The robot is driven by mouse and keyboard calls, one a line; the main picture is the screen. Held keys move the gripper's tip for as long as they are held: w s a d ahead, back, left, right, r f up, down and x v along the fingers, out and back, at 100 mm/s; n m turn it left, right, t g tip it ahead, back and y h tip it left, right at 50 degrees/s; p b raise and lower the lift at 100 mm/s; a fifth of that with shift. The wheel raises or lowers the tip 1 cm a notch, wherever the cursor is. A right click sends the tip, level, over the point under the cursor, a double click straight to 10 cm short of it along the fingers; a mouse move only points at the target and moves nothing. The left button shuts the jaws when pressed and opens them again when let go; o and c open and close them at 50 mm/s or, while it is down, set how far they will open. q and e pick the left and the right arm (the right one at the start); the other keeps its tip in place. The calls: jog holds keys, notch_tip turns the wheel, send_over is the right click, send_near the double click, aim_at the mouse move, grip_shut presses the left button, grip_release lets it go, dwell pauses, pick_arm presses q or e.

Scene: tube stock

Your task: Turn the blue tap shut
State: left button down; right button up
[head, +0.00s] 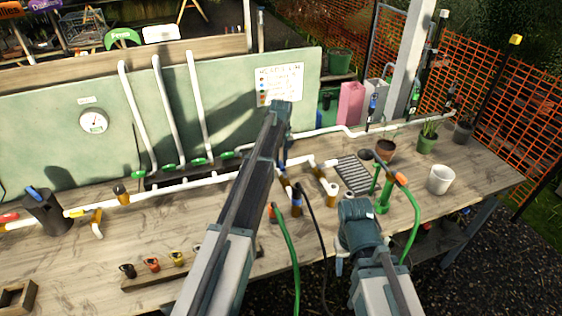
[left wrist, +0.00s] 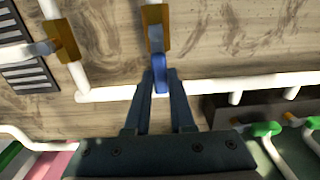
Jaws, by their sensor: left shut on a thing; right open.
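The blue tap shows in the left wrist view as a brass body (left wrist: 155,30) on a white pipe, with a blue lever (left wrist: 160,72) lying roughly in line with the body. My left gripper (left wrist: 161,80) is shut on the blue lever, one finger on each side of it. In the head view my left arm reaches across the bench, and its gripper (head: 279,125) largely hides the tap. My right gripper (head: 350,235) is open and empty over the front right of the bench.
White pipes (head: 170,189) run along the bench, with green-handled valves (head: 168,168) at the back. A green hose (head: 287,250) and a black hose hang over the front edge. A white pot (head: 440,180) and a drain grate (head: 353,174) are to the right.

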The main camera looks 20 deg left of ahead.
pick_arm(q)
jog(key=shift+d, duration=0.1)
jog(key=s+d+m, duration=0.1)
jog(key=d+m, duration=0.5)
jog(key=m, duration=1.2)
jog(key=shift+s+d, duration=0.15)
jog(key=shift+d, duration=0.2)
dwell(0.3)
jog(key=c, duration=0.8)
grip_release()
jog(key=shift+o, duration=0.2)
